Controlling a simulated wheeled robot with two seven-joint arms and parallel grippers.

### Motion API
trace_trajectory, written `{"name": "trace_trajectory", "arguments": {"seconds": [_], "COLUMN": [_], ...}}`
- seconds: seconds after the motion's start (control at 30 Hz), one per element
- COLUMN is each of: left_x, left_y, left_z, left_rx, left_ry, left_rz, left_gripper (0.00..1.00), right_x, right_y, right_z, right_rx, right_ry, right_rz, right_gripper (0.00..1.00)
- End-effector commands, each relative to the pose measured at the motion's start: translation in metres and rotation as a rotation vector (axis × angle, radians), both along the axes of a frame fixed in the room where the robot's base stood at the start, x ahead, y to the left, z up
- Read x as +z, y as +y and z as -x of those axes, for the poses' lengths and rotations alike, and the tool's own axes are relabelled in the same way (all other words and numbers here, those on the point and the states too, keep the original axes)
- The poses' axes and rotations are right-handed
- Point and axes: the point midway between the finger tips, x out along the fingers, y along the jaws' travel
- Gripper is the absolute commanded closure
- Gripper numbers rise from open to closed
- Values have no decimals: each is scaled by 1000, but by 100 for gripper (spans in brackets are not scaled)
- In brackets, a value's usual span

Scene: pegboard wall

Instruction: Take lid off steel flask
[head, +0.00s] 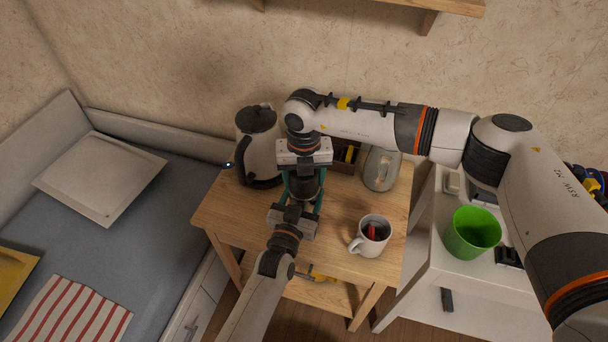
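A dark rounded thing (305,186), probably the top of the flask, shows between my two hands over the small wooden table. No steel surface shows clearly, and the hands hide most of it. My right gripper (304,172) comes from above and behind, with teal fingers on either side of the dark thing. My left gripper (300,200) comes from the front, its fingers pointing towards the same thing. I cannot tell whether either gripper touches it or is closed on it. Where lid and flask meet is hidden.
A kettle (259,150) stands close on the left. A grey rounded appliance (381,168) and a dark box (346,154) stand at the back. A mug (371,238) with something red inside is at the front right. A green cup (471,233) stands on the white unit (458,268).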

Motion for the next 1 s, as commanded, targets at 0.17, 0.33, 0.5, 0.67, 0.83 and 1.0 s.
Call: {"name": "trace_trajectory", "arguments": {"seconds": [0.17, 0.33, 0.5, 0.67, 0.83, 1.0], "left_x": [-1, -1, -1, -1, -1, -1], "left_y": [0, 0, 0, 0, 0, 0], "left_z": [0, 0, 0, 0, 0, 0], "left_rx": [0, 0, 0, 0, 0, 0], "left_ry": [3, 3, 3, 3, 3, 3], "left_rz": [-1, -1, -1, -1, -1, -1], "left_gripper": [100, 100, 100, 100, 100, 100], "right_x": [0, 1, 1, 1, 1, 2], "right_y": [0, 0, 0, 0, 0, 0], "right_z": [0, 0, 0, 0, 0, 0], "right_rx": [2, 156, 539, 921, 1321, 1613], "right_ry": [0, 0, 0, 0, -1, -1], "right_rz": [0, 0, 1, 2, 2, 1], "right_gripper": [65, 65, 65, 65, 65, 65]}}
